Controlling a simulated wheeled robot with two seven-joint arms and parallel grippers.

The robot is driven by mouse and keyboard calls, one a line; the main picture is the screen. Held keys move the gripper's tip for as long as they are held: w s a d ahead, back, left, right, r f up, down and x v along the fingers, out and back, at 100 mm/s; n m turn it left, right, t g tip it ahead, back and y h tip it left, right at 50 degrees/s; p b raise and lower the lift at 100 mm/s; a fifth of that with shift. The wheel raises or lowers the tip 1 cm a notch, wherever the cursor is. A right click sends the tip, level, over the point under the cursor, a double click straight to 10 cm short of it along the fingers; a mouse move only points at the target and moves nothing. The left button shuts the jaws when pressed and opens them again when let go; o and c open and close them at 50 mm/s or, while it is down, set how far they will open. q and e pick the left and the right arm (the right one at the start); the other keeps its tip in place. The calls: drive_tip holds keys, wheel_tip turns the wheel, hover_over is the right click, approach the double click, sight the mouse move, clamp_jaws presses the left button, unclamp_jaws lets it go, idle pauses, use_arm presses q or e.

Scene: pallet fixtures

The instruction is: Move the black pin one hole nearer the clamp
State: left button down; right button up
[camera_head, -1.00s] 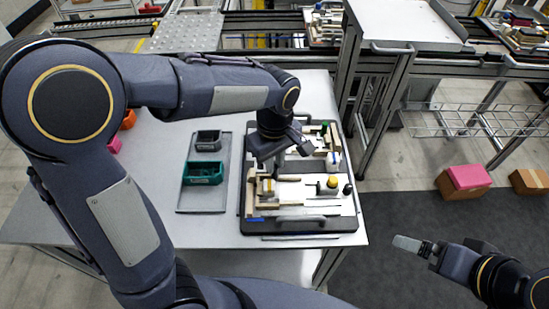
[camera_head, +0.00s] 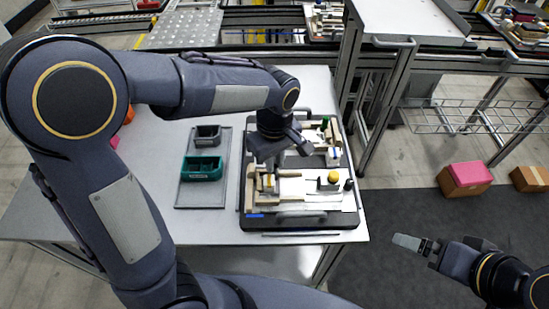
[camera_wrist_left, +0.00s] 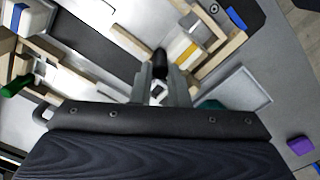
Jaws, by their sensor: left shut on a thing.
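My left gripper (camera_head: 271,163) is over the left middle of the fixture pallet (camera_head: 299,222). In the left wrist view its fingers (camera_wrist_left: 160,88) are shut on the black pin (camera_wrist_left: 159,62), whose dark rounded end shows between the fingertips. The pin's lower end is hidden, so I cannot tell whether it is in a hole. A block with a yellow stripe (camera_wrist_left: 183,48) lies close beside the pin, within wooden strips. I cannot make out which part is the clamp; a green handle (camera_head: 326,122) stands at the pallet's far side. My right gripper (camera_head: 416,243) is off the table at the lower right; its jaw gap is unclear.
A yellow knob (camera_head: 333,177) stands on the pallet's right half. Left of the pallet, a tray (camera_head: 202,204) holds a teal bin (camera_head: 203,168) and a grey bin (camera_head: 208,134). A metal frame (camera_head: 378,110) stands just right of the table. The table's front left is clear.

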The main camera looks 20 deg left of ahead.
use_arm(q)
drive_tip(key=c, duration=1.3)
unclamp_jaws()
wheel_tip(320, 180, up, 8)
drive_tip(key=shift+f, duration=0.15)
drive_tip(key=s+a+m+t+h, duration=0.1)
drive_tip(key=s+a+m+t, duration=0.1)
drive_tip(key=s, duration=0.3)
drive_tip(key=s+a+f+m+t+h, duration=0.1)
drive_tip(key=s+a+m+t, duration=0.1)
drive_tip(key=s, duration=0.4)
drive_tip(key=s+a+f+m+t+h, duration=0.1)
drive_tip(key=s+a+m, duration=0.3)
drive_tip(key=s+a, duration=0.1)
drive_tip(key=shift+s+a+t+h, duration=0.1)
drive_tip(key=shift+s+t+h, duration=0.05)
drive_tip(key=shift+t+h, duration=0.25)
